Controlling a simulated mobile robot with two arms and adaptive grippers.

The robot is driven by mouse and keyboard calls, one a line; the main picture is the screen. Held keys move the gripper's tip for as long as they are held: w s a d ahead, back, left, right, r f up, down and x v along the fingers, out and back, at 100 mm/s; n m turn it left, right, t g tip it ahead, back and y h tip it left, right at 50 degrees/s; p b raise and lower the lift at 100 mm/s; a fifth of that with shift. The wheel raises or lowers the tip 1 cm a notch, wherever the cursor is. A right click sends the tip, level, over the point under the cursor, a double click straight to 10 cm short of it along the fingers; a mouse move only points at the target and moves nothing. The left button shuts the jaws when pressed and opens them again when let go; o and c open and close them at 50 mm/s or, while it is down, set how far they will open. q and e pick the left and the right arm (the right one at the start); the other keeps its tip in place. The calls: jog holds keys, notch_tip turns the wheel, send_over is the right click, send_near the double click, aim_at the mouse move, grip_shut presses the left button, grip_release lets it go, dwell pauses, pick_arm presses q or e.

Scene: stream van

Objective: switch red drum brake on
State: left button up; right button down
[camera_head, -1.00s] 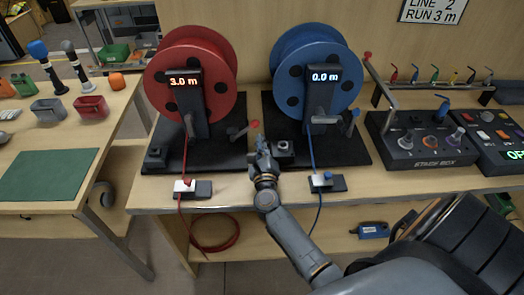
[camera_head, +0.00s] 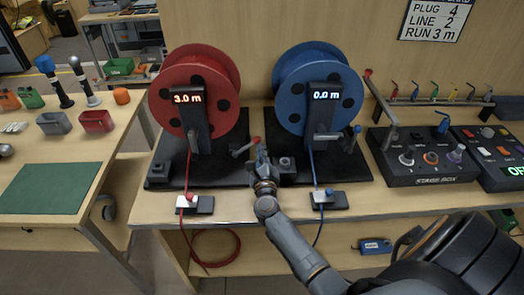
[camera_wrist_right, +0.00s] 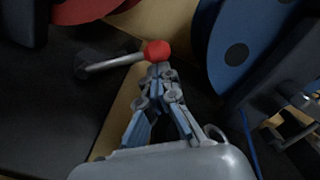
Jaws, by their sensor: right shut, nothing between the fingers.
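The red drum (camera_head: 181,100) stands on a dark base plate at the left of the bench, with a display (camera_head: 187,98) reading 3.0 m. Its brake lever (camera_head: 244,148) is a grey bar with a red ball knob (camera_head: 257,140), slanting up to the right at the drum's right. The knob also shows in the right wrist view (camera_wrist_right: 157,51). My right gripper (camera_head: 261,152) is shut and empty. Its fingertips (camera_wrist_right: 159,72) are right at the knob's near side; I cannot tell whether they touch. My left gripper is out of view.
The blue drum (camera_head: 310,90), reading 0.0 m, stands close on the right with its own blue-knobbed lever (camera_head: 354,138). A small block (camera_head: 286,164) sits beside my gripper. Further right is the stage box (camera_head: 430,165). Red and blue cables hang over the bench's front edge.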

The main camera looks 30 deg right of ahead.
aim_at(254, 143)
jog(key=shift+r, duration=0.2)
jog(key=shift+w+a+r+n+p, duration=0.2)
jog(key=shift+r+n+p, duration=0.35)
jog(key=shift+p, duration=0.3)
jog(key=r+n+p, duration=0.1)
jog(key=p, duration=0.1)
jog(key=w+a+r+n+p, duration=0.1)
jog(key=n+p, duration=0.1)
jog(key=shift+a, duration=0.3)
jog(key=shift+w+a+r+n+p, duration=0.3)
jog(key=shift+a+n+p, duration=0.35)
jog(key=shift+n, duration=0.35)
jog(key=shift+w+a+r+n+p, duration=0.25)
jog(key=shift+w+a+n+p, duration=0.25)
jog(key=shift+n, duration=0.55)
jog(key=shift+w+a+r+n+p, duration=0.25)
jog(key=shift+a+n+p, duration=0.45)
jog(key=shift+n, duration=0.3)
